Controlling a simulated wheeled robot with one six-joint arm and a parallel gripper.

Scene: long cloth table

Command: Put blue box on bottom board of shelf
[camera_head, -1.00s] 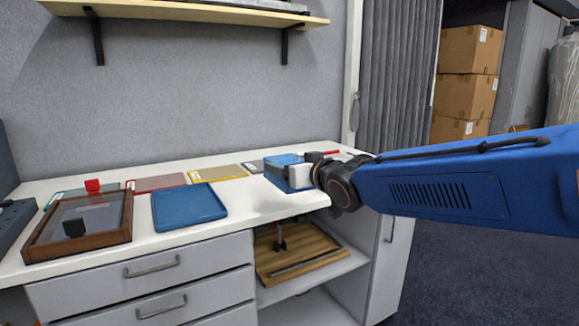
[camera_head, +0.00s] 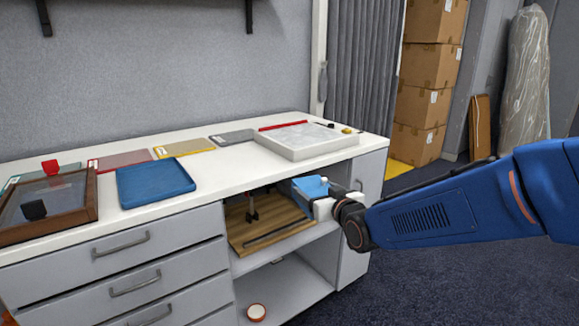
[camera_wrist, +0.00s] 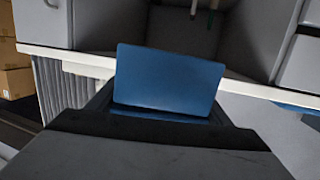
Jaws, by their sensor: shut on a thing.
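My gripper (camera_head: 322,203) is shut on the blue box (camera_head: 309,186), at the right side of the shelf's upper opening, below the table top. I cannot tell how far the box is inside the opening. In the wrist view the blue box (camera_wrist: 168,78) fills the middle, its flat face towards the camera, and hides what lies behind it. The shelf has an upper board (camera_head: 300,240) and a bottom board (camera_head: 285,288). The bottom board is below my gripper and mostly bare.
A wooden tray (camera_head: 270,222) with a dark upright part lies on the upper board. A small round red-rimmed thing (camera_head: 256,312) is on the bottom board at the front left. Drawers (camera_head: 135,285) stand left of the shelf. A blue tray (camera_head: 155,183) and pale slab (camera_head: 295,140) lie on top.

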